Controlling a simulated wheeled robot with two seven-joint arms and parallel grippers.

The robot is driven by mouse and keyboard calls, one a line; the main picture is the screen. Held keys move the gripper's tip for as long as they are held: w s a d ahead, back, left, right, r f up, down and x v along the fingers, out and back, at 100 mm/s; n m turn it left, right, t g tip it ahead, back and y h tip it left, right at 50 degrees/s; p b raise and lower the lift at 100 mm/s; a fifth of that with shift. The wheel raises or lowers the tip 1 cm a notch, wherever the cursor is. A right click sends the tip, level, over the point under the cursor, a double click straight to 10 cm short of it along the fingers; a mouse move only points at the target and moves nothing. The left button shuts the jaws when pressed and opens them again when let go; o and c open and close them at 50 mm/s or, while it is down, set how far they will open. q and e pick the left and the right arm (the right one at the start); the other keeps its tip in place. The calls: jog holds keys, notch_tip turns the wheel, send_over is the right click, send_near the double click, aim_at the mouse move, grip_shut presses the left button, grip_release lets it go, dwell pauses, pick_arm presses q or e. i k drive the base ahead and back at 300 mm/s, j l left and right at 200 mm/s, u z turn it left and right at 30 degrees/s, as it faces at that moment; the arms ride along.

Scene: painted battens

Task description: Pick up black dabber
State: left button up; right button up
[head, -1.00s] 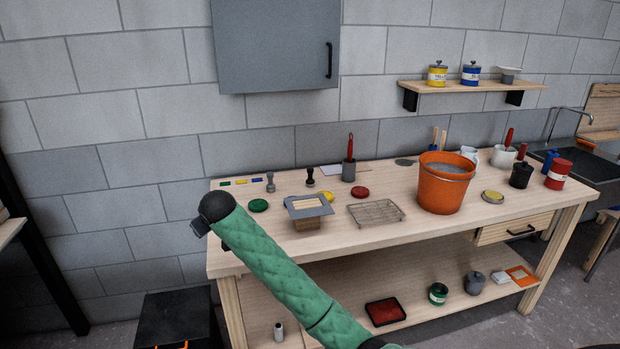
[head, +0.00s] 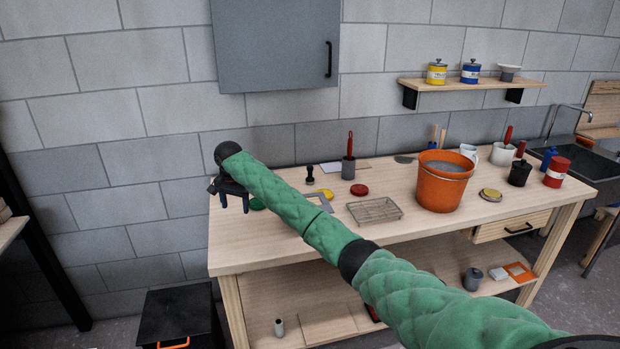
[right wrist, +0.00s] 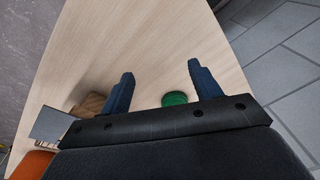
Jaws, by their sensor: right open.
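The black dabber (head: 309,175) stands upright on the workbench, just behind my right forearm in the head view. My right gripper (head: 234,206) is at the bench's left end, to the left of the dabber and apart from it. In the right wrist view the gripper (right wrist: 160,73) is open, its two blue fingers apart with nothing held. A green disc (right wrist: 175,98) lies on the bench and shows between the fingers. I do not make out the dabber in the right wrist view. My left gripper is not in view.
Around the dabber are a grey pot (head: 348,168) with a red-handled tool, a red disc (head: 360,190), a wire rack (head: 375,210) and a yellow disc (head: 325,196). An orange bucket (head: 442,190) stands farther right. My arm crosses over the bench (head: 330,240).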

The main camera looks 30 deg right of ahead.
aim_at(309, 180)
jog(key=i+l, duration=0.15)
jog(key=l, duration=0.25)
jog(key=i+l, duration=0.15)
jog(key=l, duration=0.25)
jog(key=i+l, duration=0.1)
jog(key=l, duration=0.3)
jog(key=i+l, duration=0.15)
jog(key=l, duration=0.25)
jog(key=i+l, duration=0.15)
jog(key=l, duration=0.25)
